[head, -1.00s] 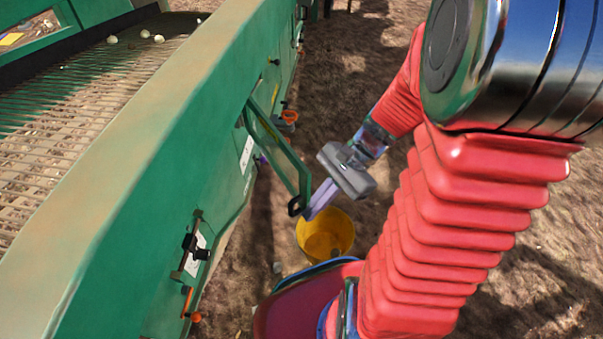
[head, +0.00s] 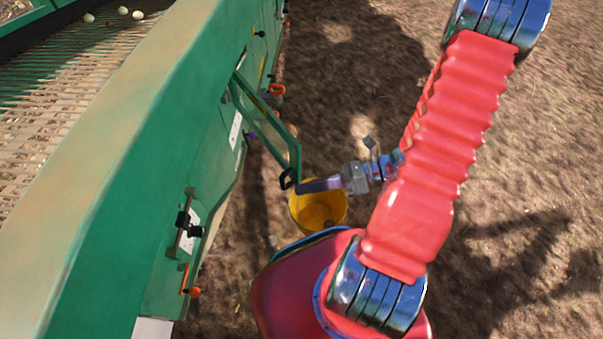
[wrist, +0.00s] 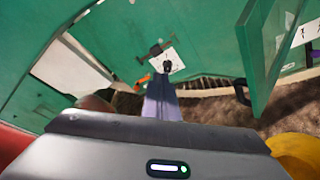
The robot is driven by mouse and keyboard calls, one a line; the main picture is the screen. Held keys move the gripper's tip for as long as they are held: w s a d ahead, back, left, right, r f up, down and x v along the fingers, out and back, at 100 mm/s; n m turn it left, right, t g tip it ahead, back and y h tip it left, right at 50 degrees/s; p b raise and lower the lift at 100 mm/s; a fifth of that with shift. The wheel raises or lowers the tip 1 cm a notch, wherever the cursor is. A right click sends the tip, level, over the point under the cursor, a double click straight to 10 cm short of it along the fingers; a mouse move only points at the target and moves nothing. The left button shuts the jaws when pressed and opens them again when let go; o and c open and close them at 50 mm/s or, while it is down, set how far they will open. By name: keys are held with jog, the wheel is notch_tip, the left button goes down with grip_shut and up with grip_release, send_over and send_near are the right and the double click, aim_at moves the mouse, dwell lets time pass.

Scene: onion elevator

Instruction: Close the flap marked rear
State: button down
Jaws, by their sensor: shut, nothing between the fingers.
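A green flap (head: 270,122) stands open, swung out from the side of the green machine. A black handle (head: 286,179) is at its lower free corner. In the wrist view the flap (wrist: 268,50) is at the upper right. A white label (head: 235,131) is on the wall beside it; its writing is too small to read. My gripper (head: 302,187) is shut and empty, its purple fingers pointing left close to the handle corner. I cannot tell whether they touch it. In the wrist view the fingertips (wrist: 161,82) are left of the flap's edge, apart from it in the picture.
A yellow bucket (head: 330,215) stands on the ground below my gripper. A black latch (head: 190,226) and an orange-knobbed lever (head: 190,290) sit nearer on the machine wall. An orange part (head: 276,89) is beyond the flap. Open ground lies to the right.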

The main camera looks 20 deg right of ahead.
jog(key=d+f+m+t+h, duration=0.4)
jog(key=f+m+t, duration=0.6)
jog(key=m, duration=0.7)
jog(key=shift+w, duration=0.15)
jog(key=shift+x, duration=4.85)
jog(key=d, duration=0.2)
jog(key=w+d, duration=0.1)
jog(key=d, duration=0.1)
jog(key=shift+w+d, duration=0.1)
